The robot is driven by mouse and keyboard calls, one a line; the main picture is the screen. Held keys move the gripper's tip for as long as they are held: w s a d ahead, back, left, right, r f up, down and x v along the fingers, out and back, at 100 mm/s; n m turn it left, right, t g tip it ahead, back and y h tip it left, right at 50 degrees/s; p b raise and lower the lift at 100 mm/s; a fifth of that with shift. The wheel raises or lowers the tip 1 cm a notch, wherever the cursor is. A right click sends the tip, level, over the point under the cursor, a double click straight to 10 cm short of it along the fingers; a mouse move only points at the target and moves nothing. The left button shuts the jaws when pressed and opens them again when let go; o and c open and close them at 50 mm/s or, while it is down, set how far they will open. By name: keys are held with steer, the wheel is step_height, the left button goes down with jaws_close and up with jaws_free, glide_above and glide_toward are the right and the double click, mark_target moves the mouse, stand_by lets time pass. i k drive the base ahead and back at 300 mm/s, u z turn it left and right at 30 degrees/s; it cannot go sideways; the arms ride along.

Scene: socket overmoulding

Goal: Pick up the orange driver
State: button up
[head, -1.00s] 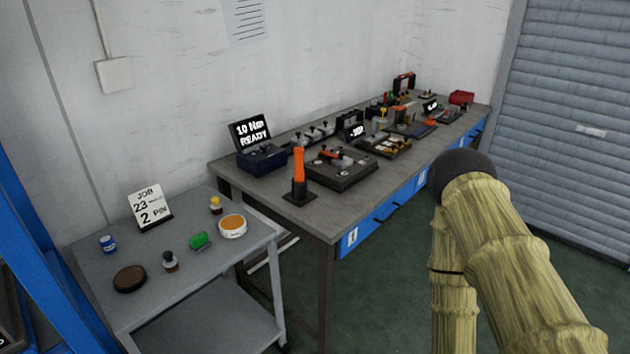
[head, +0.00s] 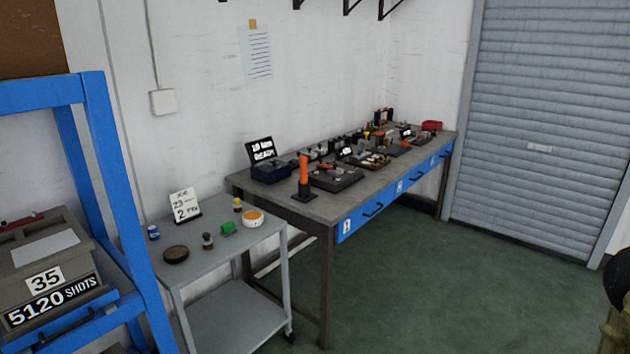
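An orange driver (head: 304,169) stands upright in a dark square base (head: 305,196) near the front left corner of the workbench (head: 325,208). My gripper is out of the frame. Only a small part of my arm shows at the lower right edge, well apart from the driver.
A grey cart (head: 205,260) with small jars and a job card (head: 184,205) stands left of the workbench. A blue rack (head: 108,150) is at the left. Behind the driver are a display box (head: 270,172) and a dark fixture (head: 335,178). Green floor (head: 430,280) is clear in front.

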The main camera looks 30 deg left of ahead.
mark_target(303, 159)
steer(key=u, duration=0.6)
steer(key=i, duration=0.6)
steer(key=u, duration=0.85)
steer(key=i, duration=0.7)
